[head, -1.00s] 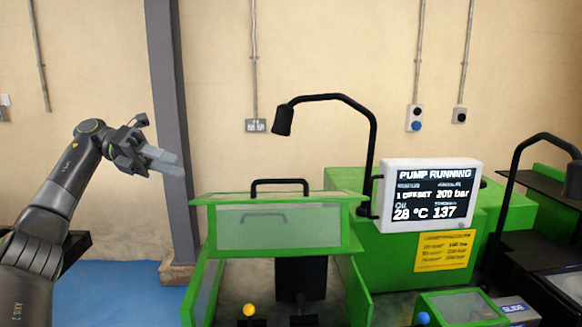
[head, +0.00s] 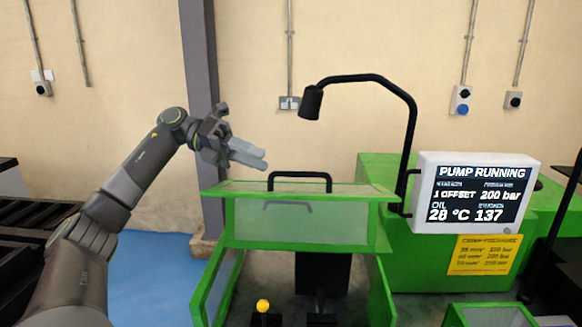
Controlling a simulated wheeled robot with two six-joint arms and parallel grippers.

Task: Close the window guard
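The window guard (head: 290,222) is a green-framed, see-through panel on the front of the green machine, tilted up over the opening below it. Its black bar handle (head: 300,175) stands on the top edge. My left gripper (head: 262,158) is up and to the left of the handle, close to it in the picture but apart from it. Its grey fingers point right and lie nearly in line with each other, so their gap is hard to judge. It appears to hold nothing. My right gripper is not in view.
A screen reading PUMP RUNNING (head: 475,193) stands at the right, with a black lamp (head: 312,102) arching above the guard. A yellow-knobbed lever (head: 263,306) is below the guard. A grey post (head: 203,100) rises behind my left arm. Blue floor (head: 160,270) is clear at left.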

